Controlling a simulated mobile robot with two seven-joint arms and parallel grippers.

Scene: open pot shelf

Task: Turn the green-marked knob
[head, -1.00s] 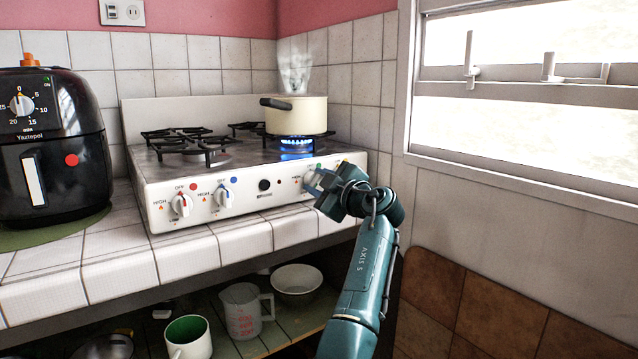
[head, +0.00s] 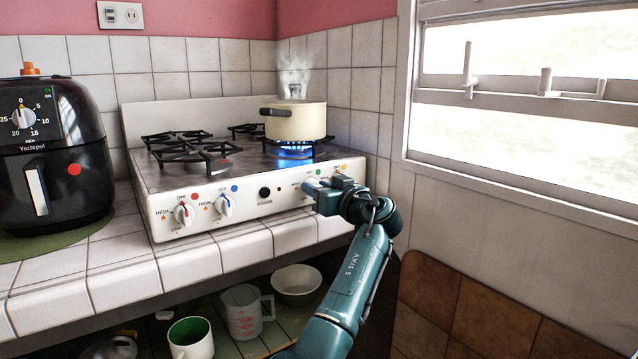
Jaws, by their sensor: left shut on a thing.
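The stove (head: 240,203) stands on the tiled counter with a row of knobs along its white front. The green mark (head: 318,172) shows on the panel just above my left gripper (head: 310,187). The gripper is shut at the spot below that mark, on the green-marked knob, which its fingers mostly hide, so the knob's angle cannot be read. A cream pot (head: 297,122) sits on the front right burner over a lit blue flame (head: 293,153), with steam above it. My right gripper does not show.
Knobs with a red mark (head: 184,214) and a blue mark (head: 225,205) sit further left. A black air fryer (head: 70,170) stands on the counter's left. Cups and a bowl (head: 296,285) sit on the shelf below. A window wall is at the right.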

